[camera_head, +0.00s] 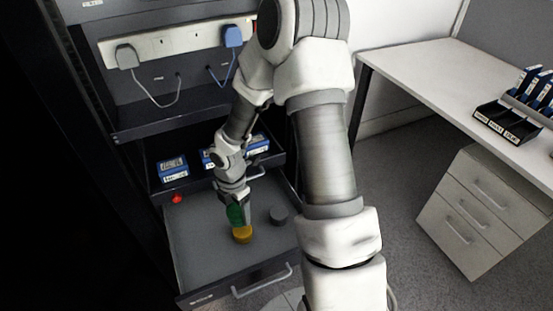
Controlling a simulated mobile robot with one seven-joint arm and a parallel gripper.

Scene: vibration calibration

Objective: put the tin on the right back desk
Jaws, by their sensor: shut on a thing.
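A small yellow round tin (242,235) is at the middle of the pulled-out grey drawer tray (205,265). My gripper (239,226) points down and is shut on the tin from above. A dark green part shows just above the tin, and the fingertips are small and hard to make out. I cannot tell whether the tin touches the tray or is slightly above it. The white desk (410,65) stands at the back right, well away from my gripper.
Blue-and-white boxes (172,167) sit on the shelf behind. The desk holds a black organiser (507,122); its left part is clear. White drawers (480,215) stand beneath the desk.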

